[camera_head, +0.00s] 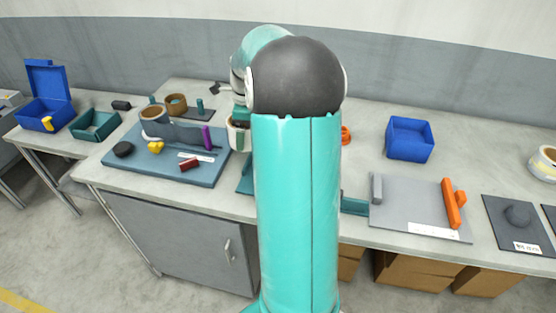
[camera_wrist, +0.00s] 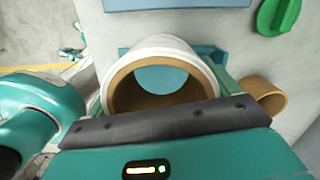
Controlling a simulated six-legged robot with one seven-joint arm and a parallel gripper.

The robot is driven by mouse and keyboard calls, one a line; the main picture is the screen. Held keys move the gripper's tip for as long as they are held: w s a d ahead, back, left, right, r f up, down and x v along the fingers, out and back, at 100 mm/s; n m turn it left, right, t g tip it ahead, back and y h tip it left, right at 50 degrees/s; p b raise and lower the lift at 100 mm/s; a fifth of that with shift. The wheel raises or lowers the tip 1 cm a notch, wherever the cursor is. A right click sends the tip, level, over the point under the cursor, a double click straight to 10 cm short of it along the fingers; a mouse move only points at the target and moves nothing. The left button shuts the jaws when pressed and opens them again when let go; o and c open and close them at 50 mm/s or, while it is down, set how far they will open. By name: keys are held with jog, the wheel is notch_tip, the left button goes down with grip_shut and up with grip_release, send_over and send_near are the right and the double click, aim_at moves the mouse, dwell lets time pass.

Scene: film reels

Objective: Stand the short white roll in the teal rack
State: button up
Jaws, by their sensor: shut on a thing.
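The short white roll (camera_wrist: 165,47) has a white outside and a brown cardboard core. It fills the middle of the wrist view, seen end-on. My gripper (camera_wrist: 160,100) is shut on it; the dark bar at the wrist hides its lower edge. A blue-teal surface shows through the core and above the roll; I cannot tell if it is the rack. In the head view, a teal piece that looks like part of the teal rack (camera_head: 355,205) shows right of my arm at the bench's front edge.
In the head view, a blue mat (camera_head: 165,170) with several items lies left. A blue bin (camera_head: 410,138) and grey board (camera_head: 405,205) with an orange handle lie right.

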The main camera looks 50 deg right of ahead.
jog(key=s+d+f, duration=0.3)
jog(key=s+f, duration=0.2)
jog(key=s+d+f, duration=0.2)
jog(key=s, duration=0.1)
jog(key=shift+d+f, duration=0.15)
jog(key=shift+d, duration=0.2)
jog(key=shift+d+f, duration=0.1)
jog(key=shift+f, duration=0.15)
jog(key=shift+s+d+f, duration=0.1)
jog(key=shift+s+f, duration=0.05)
jog(key=shift+f, duration=0.75)
jog(key=shift+s+d+f, duration=0.1)
jog(key=shift+f, duration=0.8)
jog(key=shift+w+f, duration=0.1)
jog(key=o, duration=0.9)
